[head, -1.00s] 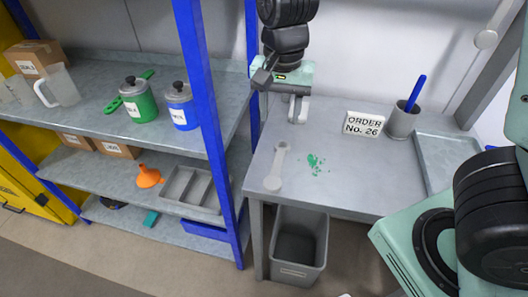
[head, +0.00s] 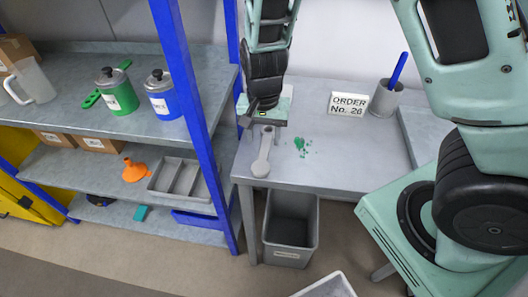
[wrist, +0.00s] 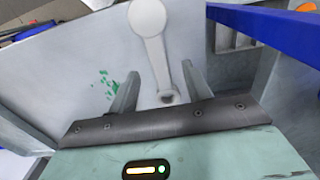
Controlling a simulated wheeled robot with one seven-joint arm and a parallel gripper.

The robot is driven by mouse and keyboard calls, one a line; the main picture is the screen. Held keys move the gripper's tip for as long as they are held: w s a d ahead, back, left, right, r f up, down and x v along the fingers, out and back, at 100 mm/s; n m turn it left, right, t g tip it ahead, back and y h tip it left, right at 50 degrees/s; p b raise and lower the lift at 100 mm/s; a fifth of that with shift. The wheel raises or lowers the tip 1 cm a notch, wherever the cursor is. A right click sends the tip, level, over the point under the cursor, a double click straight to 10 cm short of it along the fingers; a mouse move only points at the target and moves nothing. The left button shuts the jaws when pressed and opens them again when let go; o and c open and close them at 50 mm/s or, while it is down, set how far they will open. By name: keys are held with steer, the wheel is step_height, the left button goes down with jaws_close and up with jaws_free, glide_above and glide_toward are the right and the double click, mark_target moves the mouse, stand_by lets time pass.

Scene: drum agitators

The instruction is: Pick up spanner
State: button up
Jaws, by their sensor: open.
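A pale grey long tool, likely the spanner (head: 262,160), lies on the grey table near its left front corner. It has a wide round end toward the front edge and a narrow shaft with a hole at its end. My gripper (head: 260,129) is above the shaft's far end, open and empty. In the wrist view the spanner's shaft (wrist: 157,60) runs between the two fingers of my gripper (wrist: 160,71), with space on both sides. I cannot tell whether the fingertips are down at its height.
Green crumbs (head: 301,147) lie right of the tool. An order sign (head: 348,104) and a grey cup (head: 384,101) stand behind. A blue shelf post (head: 188,100) rises left of the table. A green handled thing (head: 91,99) lies by the green can (head: 122,96). A bin (head: 290,232) stands below.

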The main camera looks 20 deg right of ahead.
mark_target(265, 149)
steer(key=f, duration=0.4)
steer(key=shift+w+d+f, duration=0.1)
steer(key=shift+d+f, duration=0.1)
steer(key=shift+c, duration=0.3)
jaws_close()
step_height(265, 149, up, 10)
steer(key=shift+p, duration=0.3)
